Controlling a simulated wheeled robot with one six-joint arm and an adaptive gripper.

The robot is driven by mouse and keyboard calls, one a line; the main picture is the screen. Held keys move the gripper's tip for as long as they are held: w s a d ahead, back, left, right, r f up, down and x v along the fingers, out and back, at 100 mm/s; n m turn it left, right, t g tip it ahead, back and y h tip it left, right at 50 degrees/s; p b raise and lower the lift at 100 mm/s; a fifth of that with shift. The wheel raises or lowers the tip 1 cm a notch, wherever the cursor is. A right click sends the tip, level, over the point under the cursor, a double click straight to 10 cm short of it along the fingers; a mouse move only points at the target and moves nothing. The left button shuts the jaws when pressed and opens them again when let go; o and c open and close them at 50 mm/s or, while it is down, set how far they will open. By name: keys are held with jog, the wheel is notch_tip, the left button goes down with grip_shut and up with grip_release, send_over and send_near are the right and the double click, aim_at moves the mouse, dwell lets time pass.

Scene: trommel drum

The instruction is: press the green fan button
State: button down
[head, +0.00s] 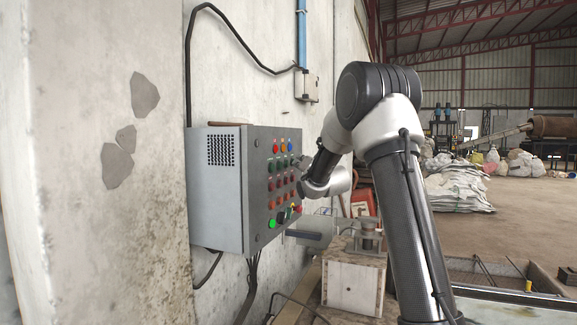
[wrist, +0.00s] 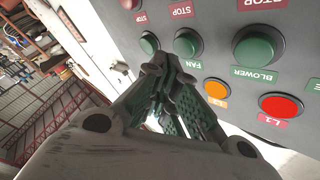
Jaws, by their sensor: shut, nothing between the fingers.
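The green fan button (wrist: 187,43) is a round green button on a grey panel in the wrist view, with a green FAN label (wrist: 193,64) just below it. My gripper (wrist: 168,72) is shut and empty. Its fingertips are just below and left of the fan button in the picture, partly beside the label. I cannot tell how much gap is left between the tips and the panel. In the head view, the control box (head: 222,185) hangs on the concrete wall, and my wrist is close in front of its button face. The fan button cannot be singled out there.
A bigger green BLOWER button (wrist: 258,47) is right of the fan button, and another green button (wrist: 149,43) is left. An orange button (wrist: 216,88) and a red button (wrist: 281,105) lie below.

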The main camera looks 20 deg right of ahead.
jog(key=shift+w+a, duration=0.3)
jog(key=shift+w+a, duration=0.3)
jog(key=shift+w, duration=0.05)
dwell(0.8)
jog(key=shift+s+d, duration=0.15)
dwell(0.3)
jog(key=shift+s+d, duration=0.45)
jog(key=shift+s, duration=0.05)
jog(key=s+d, duration=0.3)
jog(key=shift+s+d, duration=0.25)
jog(key=shift+d, duration=0.05)
dwell(0.9)
